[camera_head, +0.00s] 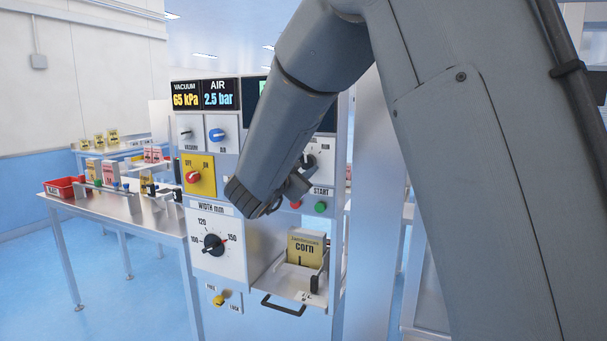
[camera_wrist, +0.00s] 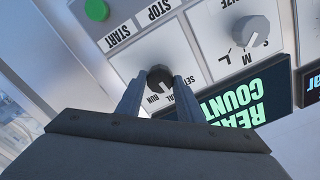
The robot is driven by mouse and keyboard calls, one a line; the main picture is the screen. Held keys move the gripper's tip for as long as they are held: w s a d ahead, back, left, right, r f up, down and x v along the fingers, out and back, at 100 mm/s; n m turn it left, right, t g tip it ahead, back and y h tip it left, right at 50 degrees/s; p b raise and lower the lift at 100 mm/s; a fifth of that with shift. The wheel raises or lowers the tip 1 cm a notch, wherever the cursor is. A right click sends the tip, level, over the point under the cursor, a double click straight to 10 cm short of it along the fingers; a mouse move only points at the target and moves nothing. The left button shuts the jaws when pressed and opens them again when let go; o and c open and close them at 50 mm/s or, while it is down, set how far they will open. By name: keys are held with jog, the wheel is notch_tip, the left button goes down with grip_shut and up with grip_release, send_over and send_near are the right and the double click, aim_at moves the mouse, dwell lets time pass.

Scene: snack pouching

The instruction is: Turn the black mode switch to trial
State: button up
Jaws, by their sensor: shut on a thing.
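The black mode switch (camera_wrist: 159,74) is a round knob on the white panel, seen upside down in the wrist view. The labels RUN, part of TRIAL and part of SETUP show around it. My gripper (camera_wrist: 161,83) is shut on the knob, with one grey finger on each side. The fingers partly cover the labels, and I cannot tell clearly which label the pointer faces.
The green START button (camera_wrist: 97,10) is near the knob, and a grey size dial (camera_wrist: 250,31) is on the neighbouring panel. A display (camera_wrist: 247,97) is close to my gripper. The width dial (camera_head: 214,244) and a drawer holding a corn pouch (camera_head: 306,247) are lower on the machine.

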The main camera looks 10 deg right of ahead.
jog(key=shift+f+m+b, duration=0.1)
jog(key=shift+m+b, duration=0.35)
jog(key=shift+m, duration=0.15)
jog(key=o, duration=1.1)
jog(key=shift+c, duration=0.2)
jog(key=b+v, duration=0.2)
jog(key=v, duration=0.6)
